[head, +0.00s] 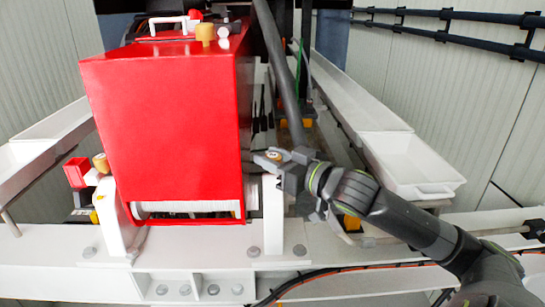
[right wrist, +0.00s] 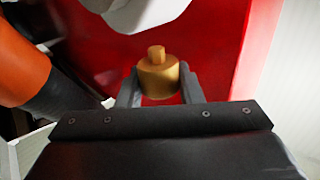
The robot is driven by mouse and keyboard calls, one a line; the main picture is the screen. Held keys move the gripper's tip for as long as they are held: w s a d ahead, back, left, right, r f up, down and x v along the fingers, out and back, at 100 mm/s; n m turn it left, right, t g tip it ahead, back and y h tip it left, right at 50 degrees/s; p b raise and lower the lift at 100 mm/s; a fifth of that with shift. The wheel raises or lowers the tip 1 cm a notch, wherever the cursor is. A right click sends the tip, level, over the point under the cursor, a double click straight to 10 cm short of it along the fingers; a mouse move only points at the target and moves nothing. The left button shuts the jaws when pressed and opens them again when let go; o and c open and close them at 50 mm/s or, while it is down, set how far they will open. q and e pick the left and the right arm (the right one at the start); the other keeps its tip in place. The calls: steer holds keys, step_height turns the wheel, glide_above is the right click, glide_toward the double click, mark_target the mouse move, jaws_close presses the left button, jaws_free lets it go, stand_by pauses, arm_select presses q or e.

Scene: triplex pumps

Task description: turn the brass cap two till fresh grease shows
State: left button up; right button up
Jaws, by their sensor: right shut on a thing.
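The brass cap (head: 274,155) sits at the right side of the red pump housing (head: 165,120), with a small dark mark on its face. My right gripper (head: 270,158) reaches in from the right and is shut on this cap. In the right wrist view the brass cap (right wrist: 158,78) stands between the two grey fingers of the right gripper (right wrist: 158,88), its smaller knob pointing away. No grease can be made out around it. My left gripper is not in view.
Another brass cap (head: 205,34) is on top of the housing, and one (head: 100,163) is at its left beside a red block (head: 77,172). A white tray (head: 415,165) lies to the right. A dark slanted pipe (head: 280,65) runs behind my right gripper.

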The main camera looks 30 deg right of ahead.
steer(key=shift+a+r+m+h+p, duration=0.1)
steer(key=shift+r+m+h+p, duration=0.05)
steer(key=shift+m+h+p, duration=0.65)
steer(key=m+h, duration=0.1)
steer(key=h, duration=0.1)
steer(key=m+h+p, duration=0.1)
steer(key=h, duration=0.1)
steer(key=shift+m+t+h, duration=0.3)
steer(key=m+h+p, duration=0.1)
steer(key=m+h, duration=0.1)
steer(key=h, duration=0.2)
steer(key=shift+m+g, duration=0.3)
steer(key=shift+g, duration=0.1)
steer(key=shift+f+m+g+h, duration=0.2)
steer(key=shift+m+g+h, duration=0.65)
steer(key=shift+h, duration=0.75)
steer(key=shift+m, duration=0.45)
steer(key=o, duration=1)
steer(key=shift+c, duration=0.2)
